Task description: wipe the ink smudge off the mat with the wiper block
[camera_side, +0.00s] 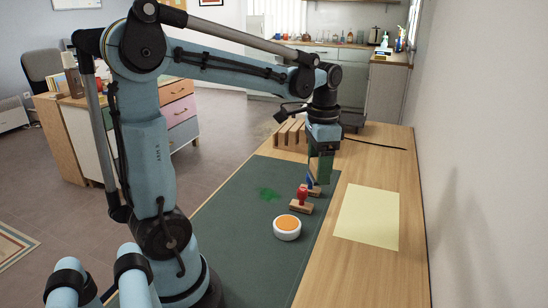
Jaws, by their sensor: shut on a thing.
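The green ink smudge (268,194) lies on the dark green mat (235,235), left of the stamps. My gripper (320,164) points down above the right part of the mat, to the right of the smudge and behind the red-knobbed stamp. It is shut on a small upright block with green and tan faces, which looks like the wiper block (322,172). The fingers partly hide the block. Its gap to the blue stamp below is hard to judge.
A red-knobbed stamp (302,199), a blue stamp (313,189) and a white round pot with an orange top (287,228) stand on the mat near the smudge. A yellow sheet (367,216) lies at right. A wooden rack (289,134) stands behind. The mat's left part is clear.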

